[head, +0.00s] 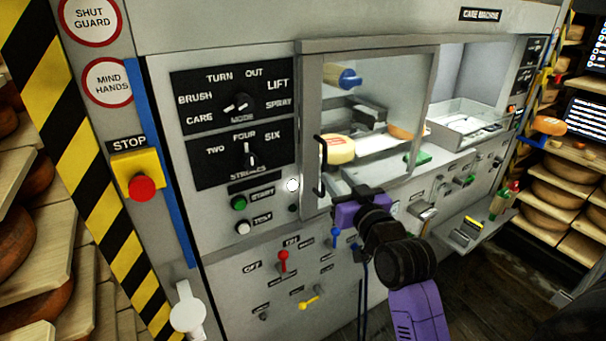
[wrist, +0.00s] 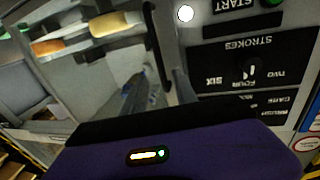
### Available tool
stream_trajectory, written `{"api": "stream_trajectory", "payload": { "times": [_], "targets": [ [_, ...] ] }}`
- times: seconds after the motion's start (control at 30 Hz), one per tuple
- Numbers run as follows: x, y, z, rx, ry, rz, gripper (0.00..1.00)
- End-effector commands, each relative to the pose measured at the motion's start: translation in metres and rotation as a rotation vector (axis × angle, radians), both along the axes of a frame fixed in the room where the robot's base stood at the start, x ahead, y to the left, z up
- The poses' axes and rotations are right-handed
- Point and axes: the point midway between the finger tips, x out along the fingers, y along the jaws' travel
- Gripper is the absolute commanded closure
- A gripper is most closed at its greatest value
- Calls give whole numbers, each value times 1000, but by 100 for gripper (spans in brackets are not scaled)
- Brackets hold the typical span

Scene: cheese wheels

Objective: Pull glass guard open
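The glass guard (head: 385,85) is a clear pane in a grey metal frame on the front of the machine. It covers the left part of the machine's window in the head view. Its black upright bar handle (head: 319,168) is on the left side of the frame. The handle also shows in the wrist view (wrist: 154,40). My gripper (wrist: 158,78) is open, with its two grey fingers apart. In the wrist view the handle appears between the fingers; I cannot tell whether they touch it. In the head view my purple gripper is just below and right of the handle, and its fingers are mostly hidden.
The control panel (head: 233,98) is left of the guard. A red stop button (head: 142,187) is farther left. Small levers, including a red one (head: 283,260), stick out below the guard.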

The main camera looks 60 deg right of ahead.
Motion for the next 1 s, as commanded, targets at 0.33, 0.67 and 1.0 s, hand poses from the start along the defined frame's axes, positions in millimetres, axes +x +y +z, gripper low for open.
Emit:
{"api": "stream_trajectory", "payload": {
  "times": [0.33,0.67,1.0],
  "targets": [
    [28,-24,-1,4,14,4,66],
    [56,-49,-2,4,14,4,66],
    [58,-51,-4,4,15,4,68]
  ]
}}
